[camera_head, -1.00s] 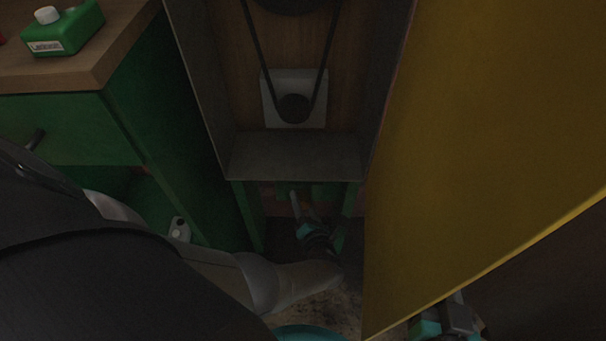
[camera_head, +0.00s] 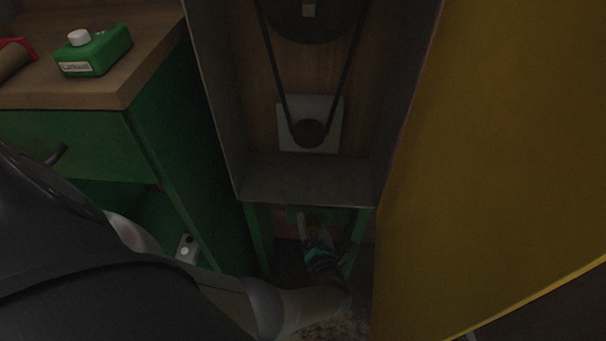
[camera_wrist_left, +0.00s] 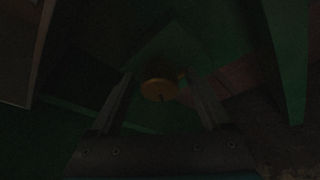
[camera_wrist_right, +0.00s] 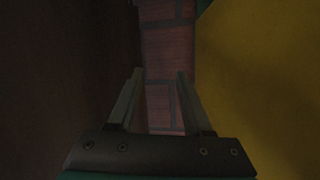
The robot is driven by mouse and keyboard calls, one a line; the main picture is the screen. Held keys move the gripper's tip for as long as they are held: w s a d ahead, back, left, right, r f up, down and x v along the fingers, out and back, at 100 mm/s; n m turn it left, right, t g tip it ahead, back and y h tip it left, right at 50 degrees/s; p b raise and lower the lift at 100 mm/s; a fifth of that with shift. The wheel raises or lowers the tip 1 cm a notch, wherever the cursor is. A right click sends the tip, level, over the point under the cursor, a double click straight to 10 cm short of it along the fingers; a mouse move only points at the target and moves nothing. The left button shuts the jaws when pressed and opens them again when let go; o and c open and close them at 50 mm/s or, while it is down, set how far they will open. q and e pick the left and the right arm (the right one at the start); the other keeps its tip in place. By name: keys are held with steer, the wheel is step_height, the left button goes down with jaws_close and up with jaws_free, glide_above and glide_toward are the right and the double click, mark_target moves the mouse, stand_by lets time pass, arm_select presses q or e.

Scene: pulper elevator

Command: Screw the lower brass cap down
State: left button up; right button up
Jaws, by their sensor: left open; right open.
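The lower brass cap (camera_wrist_left: 158,90) shows in the left wrist view as a dull yellow disc against dark green metal. It lies ahead of my left gripper (camera_wrist_left: 158,84), between its two spread fingertips in the picture. Whether the fingers reach around it, I cannot tell. In the head view my left gripper (camera_head: 312,235) is in the dark gap under the grey housing, and the cap is hard to make out there. My right gripper (camera_wrist_right: 158,78) is open and empty in the right wrist view, with a brick surface beyond it.
A grey housing with a belt and pulley (camera_head: 308,133) stands above the gap. A green cabinet (camera_head: 170,150) is to the left, with a green canister (camera_head: 93,54) on its wooden top (camera_head: 120,85). A large yellow panel (camera_head: 490,150) closes off the right.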

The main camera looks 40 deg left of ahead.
arm_select(q)
steer(key=n+h+p, duration=0.1)
steer(key=n, duration=0.1)
steer(key=shift+s+r+n+h, duration=0.1)
steer(key=shift+n+h, duration=0.2)
steer(key=shift+n, duration=0.1)
steer(key=shift+n+t+h+p, duration=0.3)
steer(key=shift+n+h+p, duration=0.1)
steer(key=shift+n, duration=0.3)
steer(key=shift+n+t+h, duration=0.4)
steer(key=shift+n+h, duration=0.1)
steer(key=shift+n, duration=0.4)
steer(key=n+t+h+b, duration=0.1)
steer(key=n, duration=0.2)
steer(key=shift+f+h, duration=0.2)
steer(key=shift+h, duration=0.2)
steer(key=n+t+h+b, duration=0.1)
steer(key=n+b, duration=0.1)
steer(key=n, duration=0.1)
steer(key=shift+t+b, duration=0.3)
steer(key=shift+s+n, duration=0.1)
steer(key=shift+n, duration=0.2)
steer(key=p+v, duration=0.4)
steer(key=v, duration=1.1)
steer(key=shift+a+p, duration=0.15)
steer(key=shift+p, duration=0.2)
